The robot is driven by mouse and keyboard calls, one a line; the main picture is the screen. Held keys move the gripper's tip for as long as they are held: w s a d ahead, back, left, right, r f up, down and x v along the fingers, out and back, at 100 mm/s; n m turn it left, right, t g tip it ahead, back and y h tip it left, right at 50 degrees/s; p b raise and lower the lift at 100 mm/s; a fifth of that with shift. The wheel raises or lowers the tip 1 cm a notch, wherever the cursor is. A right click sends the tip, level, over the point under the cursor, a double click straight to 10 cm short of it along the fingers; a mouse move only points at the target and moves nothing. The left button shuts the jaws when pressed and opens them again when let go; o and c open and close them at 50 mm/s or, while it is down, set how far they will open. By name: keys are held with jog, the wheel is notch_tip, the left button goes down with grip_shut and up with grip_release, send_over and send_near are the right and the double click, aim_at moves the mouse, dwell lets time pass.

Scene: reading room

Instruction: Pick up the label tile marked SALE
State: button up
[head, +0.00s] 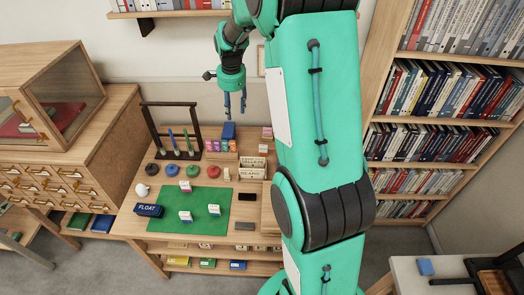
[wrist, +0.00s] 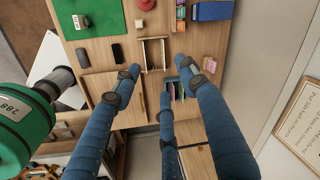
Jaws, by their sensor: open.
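Several small white tiles with coloured parts stand on the green mat (head: 168,222) on the wooden table. One tile (head: 185,186) is at the mat's back, one tile (head: 186,216) at its middle and one tile (head: 214,210) towards its right. My gripper (head: 235,108) is open and empty, high above the table's back edge. In the wrist view its three blue fingers (wrist: 165,88) are spread over the table, and part of the mat (wrist: 92,18) shows at the top.
A dark rack (head: 170,105), coloured discs (head: 190,172) and a wooden holder (head: 252,172) stand on the table. A drawer cabinet (head: 60,150) is at left. A tall bookshelf (head: 440,120) is at right.

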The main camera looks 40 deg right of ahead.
jog(key=w+d+f+m+g, duration=0.1)
jog(key=w+d+f+m, duration=0.25)
jog(key=d+f, duration=0.6)
jog(key=m+p, duration=0.2)
jog(key=m, duration=0.3)
send_over(263, 146)
notch_tip(263, 146, down, 13)
jog(key=shift+r+g+y, duration=0.1)
jog(key=shift+g+y, duration=0.2)
jog(key=shift+y, duration=0.1)
jog(key=shift+f, duration=4.3)
jog(key=shift+f+b, duration=0.3)
jog(key=shift+f, duration=2.3)
